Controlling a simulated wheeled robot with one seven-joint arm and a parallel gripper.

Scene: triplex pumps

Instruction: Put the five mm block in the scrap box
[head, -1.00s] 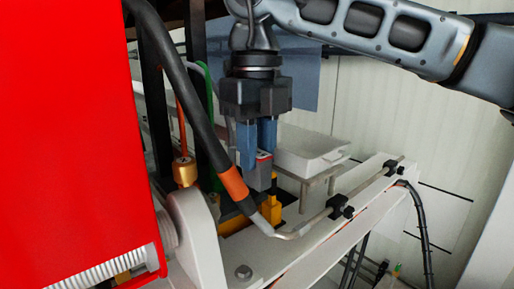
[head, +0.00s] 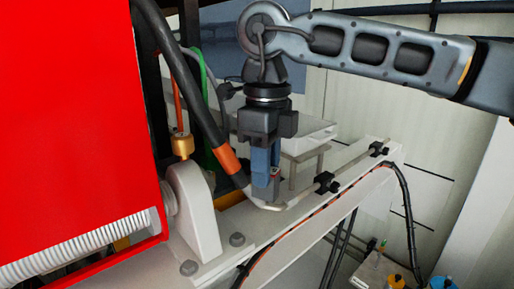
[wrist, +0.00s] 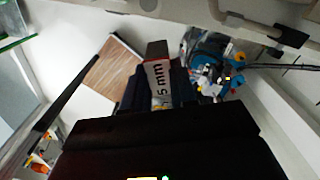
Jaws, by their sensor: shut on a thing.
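My gripper (head: 264,192) points down and is shut on the five mm block (wrist: 158,75). In the wrist view the block is grey with a red band and a white label reading "5 mm", held between the dark fingers. In the head view the blue fingers hide most of it; only a small red and grey part shows. The gripper is by the white rail and bent pipe. The wrist view shows a brown wood-like square (wrist: 113,72) left of the block and a container of mixed blue, red and yellow items (wrist: 215,72) to its right. I cannot tell which is the scrap box.
A red machine housing (head: 80,120) fills the left. A thick black hose (head: 185,85) and a thin metal pipe (head: 350,167) with black clamps run close to my gripper. A white tray (head: 308,136) stands behind. Small coloured items (head: 385,272) show at the lower right.

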